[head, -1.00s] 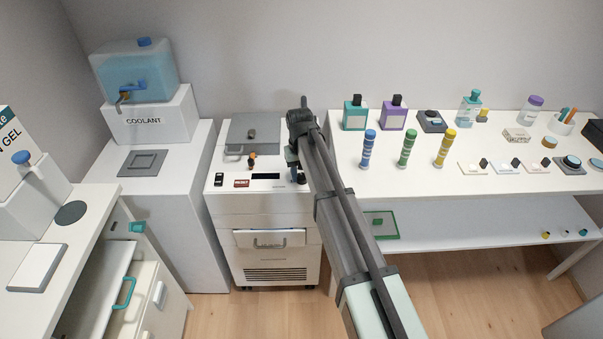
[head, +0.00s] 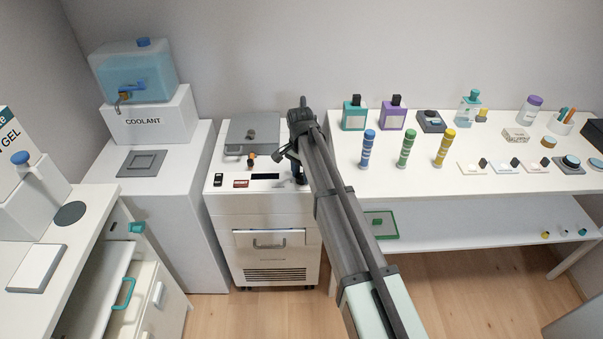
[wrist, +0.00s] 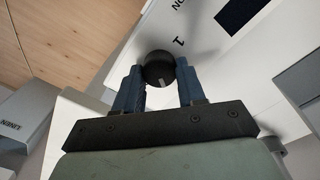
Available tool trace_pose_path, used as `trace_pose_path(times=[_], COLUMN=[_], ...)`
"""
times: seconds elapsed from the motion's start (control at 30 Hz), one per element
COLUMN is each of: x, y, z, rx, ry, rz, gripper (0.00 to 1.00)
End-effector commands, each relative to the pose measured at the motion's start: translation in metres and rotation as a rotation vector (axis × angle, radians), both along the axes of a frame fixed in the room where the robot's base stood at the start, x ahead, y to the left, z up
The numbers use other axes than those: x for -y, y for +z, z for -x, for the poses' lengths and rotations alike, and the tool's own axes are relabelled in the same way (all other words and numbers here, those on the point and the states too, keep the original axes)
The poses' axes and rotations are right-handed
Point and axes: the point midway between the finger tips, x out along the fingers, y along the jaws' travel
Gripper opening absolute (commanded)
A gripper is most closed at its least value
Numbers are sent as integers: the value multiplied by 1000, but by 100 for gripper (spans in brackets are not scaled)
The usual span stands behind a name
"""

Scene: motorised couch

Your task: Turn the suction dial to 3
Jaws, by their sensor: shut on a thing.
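A black round dial (wrist: 159,68) with a pale pointer line sits on the white machine panel in the wrist view. A printed "1" shows beside it, and part of a word ending in "ON" is farther up. My gripper (wrist: 160,84) has its two blue fingers on either side of the dial, shut on it. In the head view my gripper (head: 299,175) is at the right front of the white machine's top (head: 263,205), and the arm and fingers hide most of the dial. The setting cannot be read in full.
On the machine are a grey lid (head: 252,130), an orange and black knob (head: 251,158), a dark display (head: 265,176), a black switch (head: 218,180) and a red button (head: 241,183). A white table (head: 400,180) with bottles and several tubes stands right.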

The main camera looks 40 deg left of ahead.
Motion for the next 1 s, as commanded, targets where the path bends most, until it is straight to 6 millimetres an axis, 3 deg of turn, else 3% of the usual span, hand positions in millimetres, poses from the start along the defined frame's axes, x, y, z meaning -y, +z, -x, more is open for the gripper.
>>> trace_pose_path(times=[0.6,1.0], x=[1,2], y=[1,1], z=[-1,-1], rx=[2,1], ry=[-582,-878], rz=[-2,-2], gripper=[9,9])
